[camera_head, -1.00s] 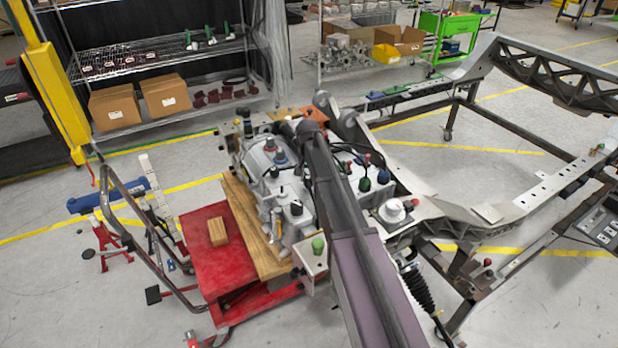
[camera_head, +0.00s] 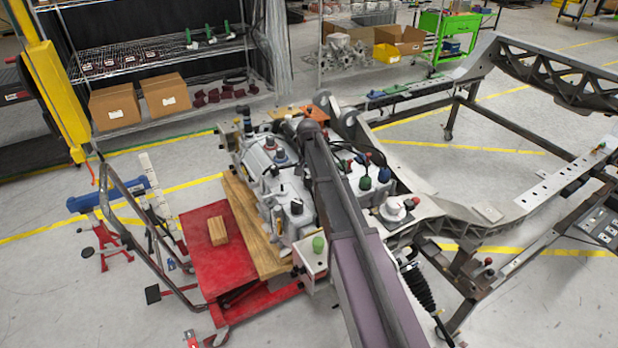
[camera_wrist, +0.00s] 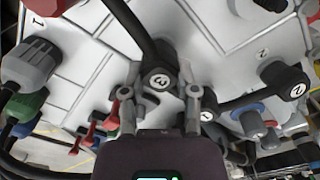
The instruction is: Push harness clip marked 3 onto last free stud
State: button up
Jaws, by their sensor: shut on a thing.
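The black clip marked 3 (camera_wrist: 161,80) sits between the fingertips of my gripper (camera_wrist: 162,92) in the wrist view, with a black cable running up from it. My gripper is shut on this clip, in front of a pale panel (camera_wrist: 95,62). The stud behind the clip is hidden, so I cannot tell whether the clip is seated on one. A black clip marked 2 (camera_wrist: 284,80) is at the right, near a printed 2 on the panel. A grey connector (camera_wrist: 28,64) is at the left, near a printed 1. My arm hides the gripper in the head view.
In the head view, a red cart (camera_head: 205,275) carries a wooden block (camera_head: 217,231) beside the grey unit. The chassis frame (camera_head: 480,232) is at the right.

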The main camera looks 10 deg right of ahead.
jog(key=shift+f, duration=0.15)
jog(key=o, duration=0.9)
notch_tip(320, 180, up, 6)
jog(key=p, duration=0.6)
dwell(0.3)
jog(key=s+n, duration=0.5)
jog(key=s, duration=2.4)
jog(key=shift+s, duration=0.15)
